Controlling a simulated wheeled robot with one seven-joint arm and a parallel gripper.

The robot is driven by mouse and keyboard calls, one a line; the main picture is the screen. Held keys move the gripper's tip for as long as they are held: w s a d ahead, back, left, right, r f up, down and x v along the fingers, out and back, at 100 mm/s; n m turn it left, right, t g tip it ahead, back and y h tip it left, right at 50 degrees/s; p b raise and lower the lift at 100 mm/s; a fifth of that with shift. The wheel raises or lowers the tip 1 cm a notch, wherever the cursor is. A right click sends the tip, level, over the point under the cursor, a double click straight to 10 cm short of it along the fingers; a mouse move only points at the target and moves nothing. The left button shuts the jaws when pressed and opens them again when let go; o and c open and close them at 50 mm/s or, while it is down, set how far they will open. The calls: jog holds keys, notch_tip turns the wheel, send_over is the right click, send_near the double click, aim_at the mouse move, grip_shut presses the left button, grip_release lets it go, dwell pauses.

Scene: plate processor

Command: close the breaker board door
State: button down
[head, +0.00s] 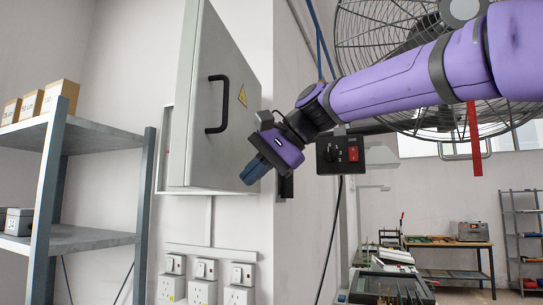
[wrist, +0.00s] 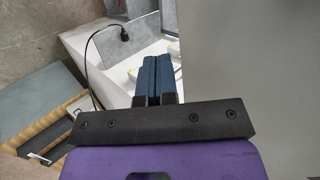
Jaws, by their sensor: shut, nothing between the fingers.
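The breaker board door (head: 225,110) is a grey panel with a black handle (head: 217,104) and a yellow warning label. It stands partly open, with the box edge (head: 166,140) showing behind it at the left. My gripper (head: 252,174) is shut and empty, pointing down-left at the lower right edge of the door. I cannot tell whether it touches the door. In the wrist view the shut blue fingers (wrist: 156,80) are beside a large plain grey surface (wrist: 245,60), which looks like the door. The handle is not visible in the wrist view.
A metal shelf (head: 85,130) with cardboard boxes (head: 60,93) stands at the left. Wall sockets (head: 205,283) are below the board. A control box (head: 340,154) and a large wire fan (head: 400,50) are at the right. A workbench (head: 440,245) stands farther back.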

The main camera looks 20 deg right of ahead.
aim_at(221, 185)
jog(key=shift+w+a+r, duration=0.1)
jog(key=shift+w+a, duration=0.4)
jog(key=shift+a, duration=0.35)
jog(key=shift+w+a, duration=0.45)
jog(key=shift+a, duration=0.4)
